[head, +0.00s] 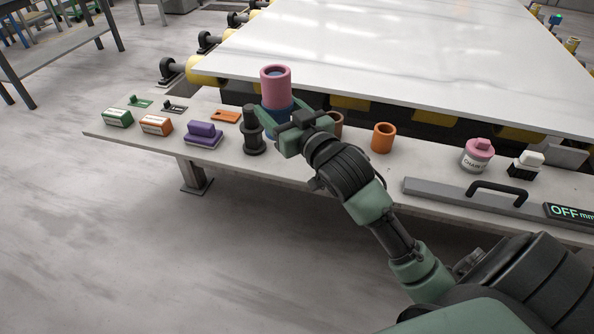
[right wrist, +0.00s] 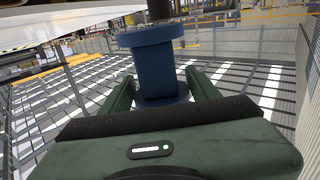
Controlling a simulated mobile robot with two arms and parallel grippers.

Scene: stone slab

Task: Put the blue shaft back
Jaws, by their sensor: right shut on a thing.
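The blue shaft (head: 278,112) shows in the head view below a pink cylinder (head: 276,88), near the front ledge; its lower part is partly behind my right gripper (head: 284,122). In the right wrist view the blue shaft (right wrist: 156,72) stands between the two green fingers, with a wider collar at its upper end. My right gripper is shut on it. Whether its lower end touches the ledge is hidden. My left gripper is in neither view.
A black spindle (head: 253,132) stands close left of the shaft. Brown (head: 337,124) and orange (head: 383,138) rings stand right of it. Purple (head: 204,135), orange (head: 156,125) and green (head: 118,117) blocks lie left on the ledge (head: 318,160). The white slab (head: 410,60) lies behind.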

